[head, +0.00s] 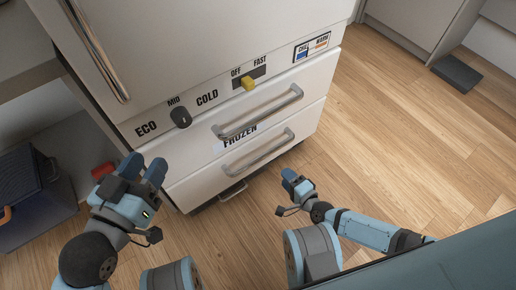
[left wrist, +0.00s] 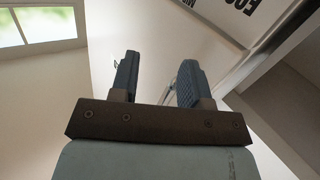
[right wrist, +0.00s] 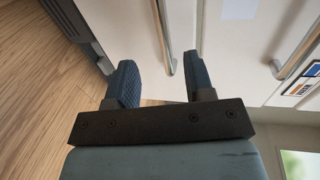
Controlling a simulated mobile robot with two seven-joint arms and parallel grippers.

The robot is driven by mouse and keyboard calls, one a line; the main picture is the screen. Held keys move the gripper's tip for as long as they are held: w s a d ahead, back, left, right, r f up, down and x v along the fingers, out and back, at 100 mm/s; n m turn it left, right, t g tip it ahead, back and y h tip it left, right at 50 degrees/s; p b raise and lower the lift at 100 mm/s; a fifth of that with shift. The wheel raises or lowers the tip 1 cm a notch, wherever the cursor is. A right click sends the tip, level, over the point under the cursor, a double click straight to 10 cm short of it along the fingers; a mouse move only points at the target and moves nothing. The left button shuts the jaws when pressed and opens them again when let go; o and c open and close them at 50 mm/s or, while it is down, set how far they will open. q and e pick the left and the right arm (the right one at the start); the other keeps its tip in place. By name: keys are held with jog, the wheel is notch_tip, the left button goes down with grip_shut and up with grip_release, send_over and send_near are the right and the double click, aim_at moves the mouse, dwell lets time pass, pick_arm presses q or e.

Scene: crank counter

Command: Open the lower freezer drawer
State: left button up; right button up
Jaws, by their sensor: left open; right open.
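The lower freezer drawer (head: 220,180) is a closed white front with a grey bar handle (head: 258,153). Above it is another closed white drawer (head: 312,82) with its own bar handle (head: 258,113). My right gripper (head: 292,178) is open and empty, in front of the lower drawer, right of its handle and apart from it. In the right wrist view the lower handle (right wrist: 164,35) shows beyond and between the spread fingers. My left gripper (head: 146,168) is open and empty, beside the cabinet's left edge. The left wrist view shows its two fingers apart (left wrist: 157,75).
Above the drawers are a dark knob (head: 181,118), a yellow slider (head: 248,84) and a tall door handle (head: 98,50). A red item (head: 103,170) and a dark crate (head: 35,195) are at left. A small bar (head: 232,192) protrudes below the lower drawer.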

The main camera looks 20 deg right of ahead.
aim_at(265, 157)
jog(key=b+x, duration=0.4)
jog(key=x, duration=0.8)
jog(key=shift+w+a+f+b, duration=0.15)
jog(key=shift+w+f+b, duration=0.05)
jog(key=shift+w+b, duration=0.1)
pick_arm(q)
jog(key=w+m+t, duration=0.1)
jog(key=w+a+m, duration=0.1)
jog(key=m, duration=0.1)
jog(key=shift+a+r+t+h, duration=0.1)
jog(key=shift+r+t+h, duration=0.2)
jog(key=shift+r+t, duration=0.1)
pick_arm(e)
jog(key=shift+w+a, duration=0.1)
jog(key=shift+w, duration=0.2)
pick_arm(q)
jog(key=shift+a, duration=0.1)
pick_arm(e)
grip_shut()
